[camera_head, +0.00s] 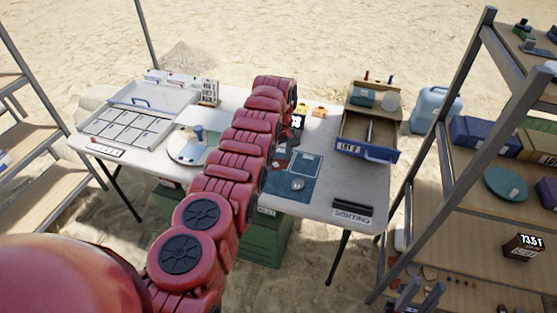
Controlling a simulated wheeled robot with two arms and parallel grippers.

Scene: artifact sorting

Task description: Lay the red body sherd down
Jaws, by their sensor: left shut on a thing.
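My left arm reaches across the middle of the view to the table. My left gripper (281,154) is mostly hidden behind that arm, low over the table near the blue mat (296,190). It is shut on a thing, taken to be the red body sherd.
The white table (340,208) carries a compartment tray (127,128) and a round scale (187,150) at left. A wooden drawer box (366,135) stands at right, its drawer open. A metal-framed shelf (440,135) with boxes is at far right. Some small pieces lie on its lower level.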

